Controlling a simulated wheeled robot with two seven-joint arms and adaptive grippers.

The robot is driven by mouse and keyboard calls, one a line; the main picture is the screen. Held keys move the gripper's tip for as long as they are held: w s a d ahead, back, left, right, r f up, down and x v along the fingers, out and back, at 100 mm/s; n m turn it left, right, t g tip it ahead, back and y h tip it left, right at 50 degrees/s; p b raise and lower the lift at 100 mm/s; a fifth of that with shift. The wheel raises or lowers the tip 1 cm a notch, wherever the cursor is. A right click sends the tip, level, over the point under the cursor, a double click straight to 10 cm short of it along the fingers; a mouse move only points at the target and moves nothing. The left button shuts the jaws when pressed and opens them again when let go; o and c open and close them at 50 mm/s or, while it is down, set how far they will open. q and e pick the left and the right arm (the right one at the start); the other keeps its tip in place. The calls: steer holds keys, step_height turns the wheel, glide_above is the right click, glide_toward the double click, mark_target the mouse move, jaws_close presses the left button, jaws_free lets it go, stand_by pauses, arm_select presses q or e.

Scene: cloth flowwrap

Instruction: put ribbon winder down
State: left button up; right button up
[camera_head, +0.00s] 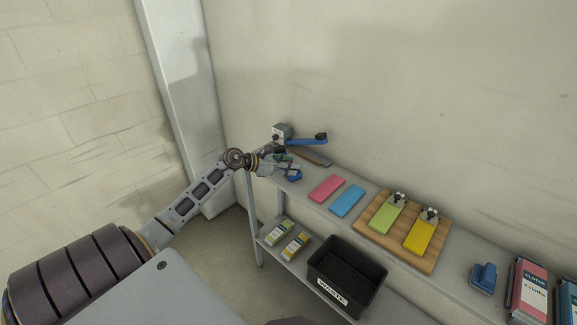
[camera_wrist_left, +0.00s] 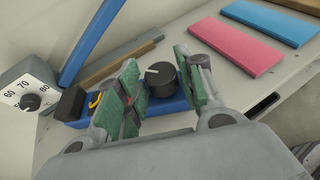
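A blue base with a round black knob (camera_wrist_left: 161,79), which looks like the ribbon winder, rests on the grey table's left end. It also carries a small black block and a yellow hook. In the head view only part of the blue winder (camera_head: 294,176) shows by the gripper. My left gripper (camera_wrist_left: 157,85) has its green pads on either side of the knob, with a slight gap at the left pad; it also shows in the head view (camera_head: 283,164). Its fingers hide parts of the blue base. My right gripper is not in view.
A sealer with a dial (camera_wrist_left: 29,100) and blue arm (camera_head: 306,141) stands just behind. Pink (camera_head: 326,188) and blue (camera_head: 347,200) slabs lie right of the gripper, then a wooden board (camera_head: 373,222). A black waste bin (camera_head: 347,275) stands on the lower shelf.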

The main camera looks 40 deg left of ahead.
arm_select(q)
steer(key=shift+o, duration=1.5)
steer(key=shift+r, duration=0.15)
steer(key=shift+s+a, duration=0.1)
steer(key=shift+s+a+r, duration=0.15)
steer(key=shift+s, duration=0.25)
steer(key=shift+s+a+r, duration=0.25)
steer(key=shift+s, duration=0.25)
steer(key=shift+v, duration=0.95)
steer(key=b+v, duration=0.1)
steer(key=v, duration=0.6)
steer(key=shift+s+a, duration=0.15)
steer(key=shift+s, duration=0.1)
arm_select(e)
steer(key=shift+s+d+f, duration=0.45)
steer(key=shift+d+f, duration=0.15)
